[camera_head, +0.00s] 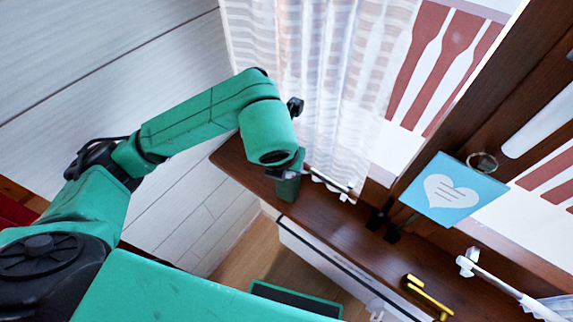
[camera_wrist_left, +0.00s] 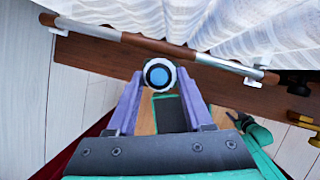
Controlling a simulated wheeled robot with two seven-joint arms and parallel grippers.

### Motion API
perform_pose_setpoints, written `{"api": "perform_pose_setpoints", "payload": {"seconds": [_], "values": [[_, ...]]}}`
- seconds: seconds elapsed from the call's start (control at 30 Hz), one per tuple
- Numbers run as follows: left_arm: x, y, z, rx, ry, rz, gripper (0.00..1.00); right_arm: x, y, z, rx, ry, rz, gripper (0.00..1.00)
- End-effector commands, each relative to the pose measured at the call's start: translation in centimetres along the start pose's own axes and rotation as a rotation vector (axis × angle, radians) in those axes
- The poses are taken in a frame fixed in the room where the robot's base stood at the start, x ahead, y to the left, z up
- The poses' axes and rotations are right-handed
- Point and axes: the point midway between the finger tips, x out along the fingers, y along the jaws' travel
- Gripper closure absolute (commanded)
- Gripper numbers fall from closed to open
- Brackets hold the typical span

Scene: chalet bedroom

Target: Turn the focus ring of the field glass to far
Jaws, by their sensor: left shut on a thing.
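A round thing with a pale ring, a dark band and a blue lens-like centre, which looks like the field glass (camera_wrist_left: 159,74), shows end-on in the left wrist view. My left gripper (camera_wrist_left: 159,88) is shut on it, with one purple finger on each side. In the head view, my left gripper (camera_head: 301,179) is by the curtain, over the left part of the wooden sill. There the field glass is too small and too covered to make out clearly. No marks on a focus ring can be read. My right gripper is not in view.
A dark wooden sill (camera_head: 350,232) runs along the window. A sheer curtain (camera_head: 300,80) hangs close to my left wrist. A blue heart card (camera_head: 452,188), a brass-coloured piece (camera_head: 428,296) and a white rod (camera_head: 505,284) are to the right. Pale panelled wall is on the left.

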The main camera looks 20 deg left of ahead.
Motion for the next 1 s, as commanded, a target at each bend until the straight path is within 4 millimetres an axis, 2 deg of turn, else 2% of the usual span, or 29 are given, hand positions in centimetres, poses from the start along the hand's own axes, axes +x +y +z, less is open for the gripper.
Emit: {"api": "perform_pose_setpoints", "payload": {"seconds": [0.13, 0.17, 0.47, 0.63, 0.87, 1.0], "values": [[0.0, 0.0, 0.0, 0.001, 0.000, -0.001, 1.00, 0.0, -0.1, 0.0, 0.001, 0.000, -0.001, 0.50], [0.0, 0.0, 0.0, 0.001, 0.000, -0.001, 0.37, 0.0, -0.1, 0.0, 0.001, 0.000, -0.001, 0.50], [0.0, 0.0, 0.0, 0.001, 0.000, -0.001, 0.36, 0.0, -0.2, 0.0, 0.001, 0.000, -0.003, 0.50], [-1.1, -0.1, 0.1, 0.002, -0.003, -0.003, 0.36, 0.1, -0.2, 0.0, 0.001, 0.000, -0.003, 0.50], [-6.0, -0.1, 0.1, 0.004, -0.007, -0.003, 0.36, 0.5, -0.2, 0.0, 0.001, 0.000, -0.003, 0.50], [-10.6, 0.0, 0.4, 0.003, -0.011, 0.000, 0.36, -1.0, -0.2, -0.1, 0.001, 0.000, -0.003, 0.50]]}}
